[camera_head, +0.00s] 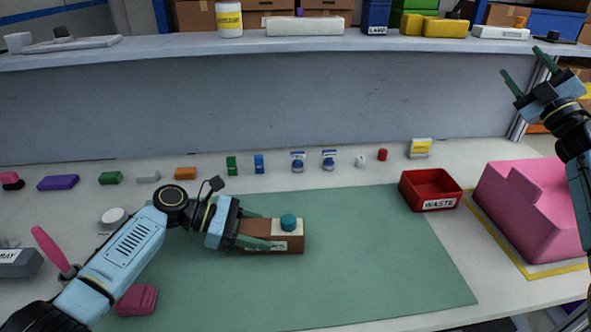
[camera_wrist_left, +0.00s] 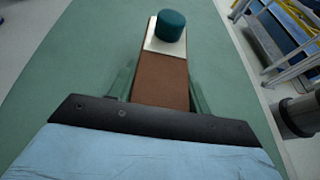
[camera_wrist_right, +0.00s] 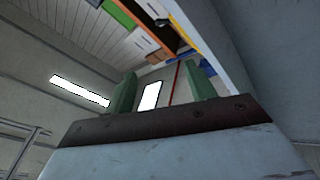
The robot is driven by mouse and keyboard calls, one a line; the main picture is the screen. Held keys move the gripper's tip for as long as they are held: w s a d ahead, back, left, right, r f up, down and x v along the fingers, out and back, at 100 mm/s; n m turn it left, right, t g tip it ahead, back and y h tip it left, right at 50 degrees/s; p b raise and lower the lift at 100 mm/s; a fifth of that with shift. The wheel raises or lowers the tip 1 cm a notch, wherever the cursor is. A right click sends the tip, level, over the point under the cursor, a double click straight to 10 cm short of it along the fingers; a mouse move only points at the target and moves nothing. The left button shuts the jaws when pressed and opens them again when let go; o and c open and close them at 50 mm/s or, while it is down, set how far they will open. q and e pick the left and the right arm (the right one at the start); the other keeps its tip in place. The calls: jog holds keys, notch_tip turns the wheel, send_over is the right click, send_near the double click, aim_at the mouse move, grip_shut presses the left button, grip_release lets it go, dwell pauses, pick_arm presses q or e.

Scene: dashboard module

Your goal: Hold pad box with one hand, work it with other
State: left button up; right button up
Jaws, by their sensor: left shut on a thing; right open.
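The pad box (camera_head: 287,245) is a brown block with a white top plate at its right end and a round teal knob (camera_head: 288,222) on that plate. It lies on the green mat (camera_head: 380,270). My left gripper (camera_head: 262,232) is shut on the box, one green finger along each long side. In the left wrist view the box (camera_wrist_left: 160,80) points away between the fingers, with the knob (camera_wrist_left: 170,25) at its far end. A label on its front side is partly hidden by a finger. My right gripper (camera_head: 524,70) is open and empty, raised high at the right.
A red waste bin (camera_head: 419,190) stands right of the mat, beside a large pink block (camera_head: 530,215). Several small items line the back of the table below the shelf (camera_head: 300,42). A pink pad (camera_head: 137,299) lies left. The mat right of the box is clear.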

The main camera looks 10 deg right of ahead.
jog(key=w+a+n+g+y, duration=0.3)
jog(key=a+n+g+y, duration=0.6)
jog(key=a, duration=1.2)
jog(key=n+g+h, duration=0.5)
jog(key=n+g, duration=0.8)
jog(key=n, duration=0.5)
send_over(288, 219)
notch_tip(288, 219, down, 11)
notch_tip(288, 219, down, 16)
jog(key=h, duration=0.2)
jog(key=n+h, duration=0.1)
jog(key=h, duration=0.1)
jog(key=n+h, duration=0.1)
jog(key=h, duration=0.1)
jog(key=shift+s+d+r, duration=0.1)
jog(key=shift+r, duration=0.15)
